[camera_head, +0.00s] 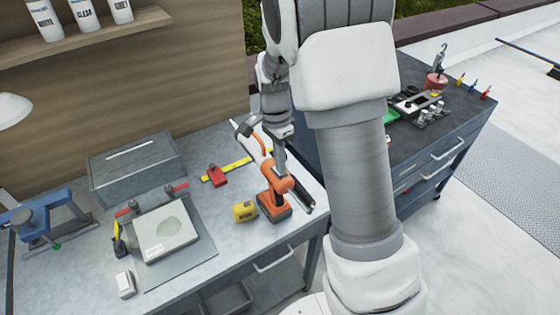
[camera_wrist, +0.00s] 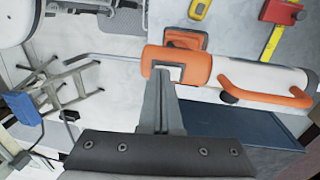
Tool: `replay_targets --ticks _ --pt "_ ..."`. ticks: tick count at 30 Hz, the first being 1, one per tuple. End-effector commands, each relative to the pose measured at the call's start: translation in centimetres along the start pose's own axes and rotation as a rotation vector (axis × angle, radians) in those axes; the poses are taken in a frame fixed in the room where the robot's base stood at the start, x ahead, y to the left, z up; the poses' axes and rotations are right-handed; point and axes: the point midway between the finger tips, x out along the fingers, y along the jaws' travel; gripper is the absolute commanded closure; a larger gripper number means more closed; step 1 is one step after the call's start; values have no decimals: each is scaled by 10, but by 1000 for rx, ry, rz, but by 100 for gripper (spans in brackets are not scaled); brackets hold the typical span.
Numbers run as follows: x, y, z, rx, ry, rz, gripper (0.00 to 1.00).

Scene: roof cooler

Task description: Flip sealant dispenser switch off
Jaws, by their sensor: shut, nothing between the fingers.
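The sealant dispenser (camera_head: 273,200) is an orange and dark grey tool with a pale tube. It stands on the grey workbench near its right corner. In the wrist view its orange body (camera_wrist: 196,66) and white tube (camera_wrist: 265,76) lie across the upper middle, with a thin grey rod at the left. My gripper (camera_head: 280,168) is over the dispenser from above. In the wrist view my gripper (camera_wrist: 167,74) is shut and empty, its tips at the orange body. I cannot tell whether they touch it. The switch cannot be made out; the fingers may cover it.
A yellow block (camera_head: 244,211) lies just left of the dispenser. A grey box (camera_head: 138,165) and a pale case (camera_head: 166,231) stand further left. A dark cabinet (camera_head: 455,120) stands at the right.

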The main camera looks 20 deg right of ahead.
Motion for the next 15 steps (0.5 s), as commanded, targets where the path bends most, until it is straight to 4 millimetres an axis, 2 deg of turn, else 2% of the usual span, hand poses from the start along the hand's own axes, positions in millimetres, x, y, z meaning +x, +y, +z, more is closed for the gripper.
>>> replay_targets --ticks 6,15 --pt "14 4 0 1 -2 -50 100" --pt "15 7 0 0 -2 -86 100"
